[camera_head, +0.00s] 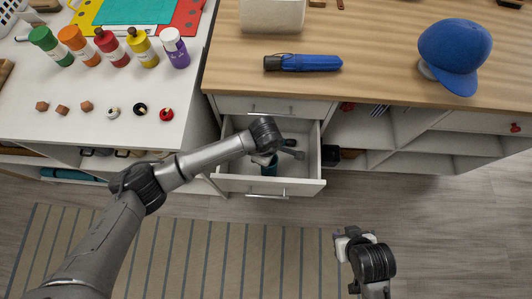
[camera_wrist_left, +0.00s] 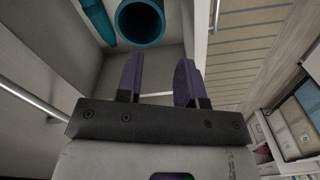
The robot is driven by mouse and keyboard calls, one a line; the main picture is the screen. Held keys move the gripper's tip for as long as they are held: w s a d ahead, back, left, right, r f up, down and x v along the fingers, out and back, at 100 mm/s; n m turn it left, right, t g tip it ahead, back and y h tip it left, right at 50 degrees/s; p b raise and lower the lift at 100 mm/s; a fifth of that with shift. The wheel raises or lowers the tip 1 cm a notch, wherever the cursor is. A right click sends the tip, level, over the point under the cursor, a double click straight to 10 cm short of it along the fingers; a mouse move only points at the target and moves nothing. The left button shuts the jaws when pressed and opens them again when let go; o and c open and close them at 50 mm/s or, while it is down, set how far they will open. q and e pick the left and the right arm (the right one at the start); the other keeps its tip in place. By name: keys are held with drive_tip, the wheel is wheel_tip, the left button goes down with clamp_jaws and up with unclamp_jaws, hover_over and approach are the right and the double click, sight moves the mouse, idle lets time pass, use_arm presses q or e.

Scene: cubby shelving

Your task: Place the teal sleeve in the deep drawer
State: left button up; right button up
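The deep drawer (camera_head: 314,184) is pulled out below the wooden counter. A teal hollow tube, which looks like the teal sleeve (camera_head: 269,169), is inside it, partly hidden by my left gripper. In the left wrist view the sleeve (camera_wrist_left: 140,24) shows its round open end, beyond my fingertips and apart from them. Another rounded teal piece (camera_wrist_left: 97,20) lies beside it, cut off by the frame. My left gripper (camera_wrist_left: 160,72) is over the drawer with its fingers apart and nothing between them. My right gripper (camera_head: 343,243) is low at the right, over the floor; its fingers are unclear.
A shut drawer (camera_head: 240,104) is above the open one. Open cubbies (camera_head: 400,130) are at right. The counter holds a blue umbrella (camera_head: 310,63) and blue cap (camera_head: 455,55). Several bottles (camera_head: 111,47) stand on the white table at left. A striped rug (camera_head: 220,255) covers the floor.

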use_arm(q)
drive_tip(key=shift+r, duration=0.5)
